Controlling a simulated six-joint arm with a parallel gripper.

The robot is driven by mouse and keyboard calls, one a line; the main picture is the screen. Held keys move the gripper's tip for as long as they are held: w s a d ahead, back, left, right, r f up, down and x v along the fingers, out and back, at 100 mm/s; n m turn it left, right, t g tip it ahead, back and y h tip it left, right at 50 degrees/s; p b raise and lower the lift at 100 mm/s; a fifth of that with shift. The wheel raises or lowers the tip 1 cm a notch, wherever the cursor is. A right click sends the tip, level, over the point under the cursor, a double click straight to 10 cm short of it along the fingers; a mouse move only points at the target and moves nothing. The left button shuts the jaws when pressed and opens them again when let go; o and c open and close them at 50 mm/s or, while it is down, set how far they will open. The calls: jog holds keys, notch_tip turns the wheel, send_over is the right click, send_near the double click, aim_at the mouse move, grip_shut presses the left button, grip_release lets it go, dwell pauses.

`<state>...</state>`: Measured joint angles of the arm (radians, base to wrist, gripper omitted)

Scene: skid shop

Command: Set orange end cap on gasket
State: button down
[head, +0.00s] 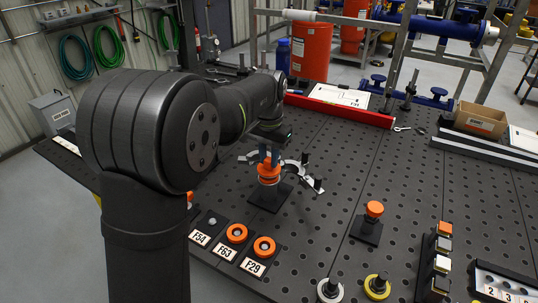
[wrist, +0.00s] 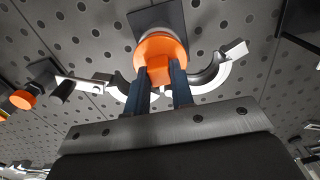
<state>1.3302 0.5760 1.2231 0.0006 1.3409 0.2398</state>
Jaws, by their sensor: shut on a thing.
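My gripper (head: 265,158) is shut on an orange end cap (wrist: 158,72), holding it between two blue-grey fingers in the wrist view. The cap is above a black square base (head: 270,197) on the perforated table. Orange (head: 268,180) shows directly below the fingers in the head view. I cannot tell the gasket apart from the cap there, nor whether they touch. An open, curved silver clamp (wrist: 213,77) lies around the far side of this stand, with one arm to each side.
Another black stand with an orange top (head: 374,209) stands to the right. Labelled holders (head: 226,252) with orange rings are at the front. A row of coloured blocks (head: 442,262) and two round knobs (head: 377,287) are at front right.

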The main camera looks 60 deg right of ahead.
jog(key=shift+f, duration=0.8)
jog(key=c, duration=0.9)
grip_release()
jog(key=shift+r, duration=3.5)
jog(key=shift+f, duration=0.1)
jog(key=shift+f, duration=3.4)
